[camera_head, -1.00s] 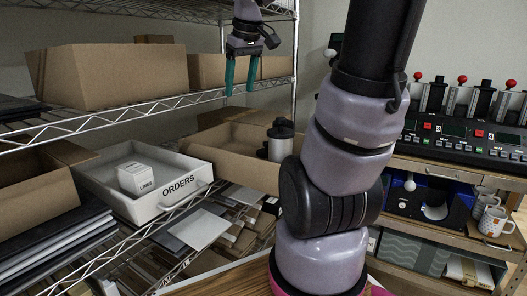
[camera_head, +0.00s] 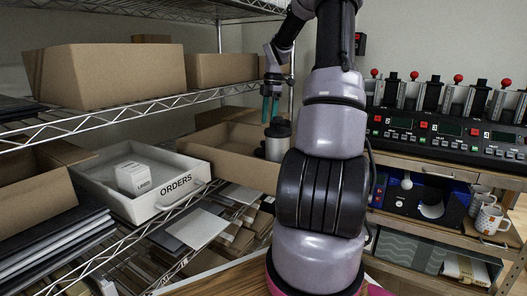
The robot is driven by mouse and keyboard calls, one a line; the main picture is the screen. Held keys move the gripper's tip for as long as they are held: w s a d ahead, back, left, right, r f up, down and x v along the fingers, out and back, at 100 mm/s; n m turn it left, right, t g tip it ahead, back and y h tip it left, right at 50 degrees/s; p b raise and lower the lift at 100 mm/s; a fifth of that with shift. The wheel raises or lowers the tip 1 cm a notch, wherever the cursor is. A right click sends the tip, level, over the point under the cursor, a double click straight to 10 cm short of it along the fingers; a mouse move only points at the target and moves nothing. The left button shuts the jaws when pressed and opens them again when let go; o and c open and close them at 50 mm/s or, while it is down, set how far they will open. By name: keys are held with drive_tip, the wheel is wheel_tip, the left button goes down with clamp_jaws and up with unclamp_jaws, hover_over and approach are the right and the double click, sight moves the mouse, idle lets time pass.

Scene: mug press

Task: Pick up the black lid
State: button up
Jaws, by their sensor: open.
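The black lid (camera_head: 278,128) sits on top of a grey cylindrical container (camera_head: 279,149), which stands at the right end of a cardboard box on the middle shelf. My gripper (camera_head: 270,112) points down with two green fingers just above the lid, slightly to its left in the picture. The fingers look apart and nothing is between them. I cannot tell whether the fingertips touch the lid. My arm partly covers the right side of the container.
A white ORDERS bin (camera_head: 141,210) holding a small white box (camera_head: 133,178) stands to the left. Large cardboard boxes (camera_head: 105,80) fill the upper shelf. A wire shelf edge (camera_head: 160,107) runs left of my gripper. Mug presses (camera_head: 450,110) and mugs (camera_head: 489,218) are at right.

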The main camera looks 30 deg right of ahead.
sight(264, 142)
drive_tip(key=f, duration=0.3)
drive_tip(key=shift+a+f, duration=0.3)
drive_tip(key=shift+f, duration=0.05)
drive_tip(key=f, duration=0.1)
drive_tip(key=a+f, duration=0.1)
drive_tip(key=f, duration=0.2)
drive_tip(key=shift+s+a+f, duration=0.3)
drive_tip(key=shift+f, duration=0.4)
clamp_jaws()
drive_tip(key=shift+r, duration=0.1)
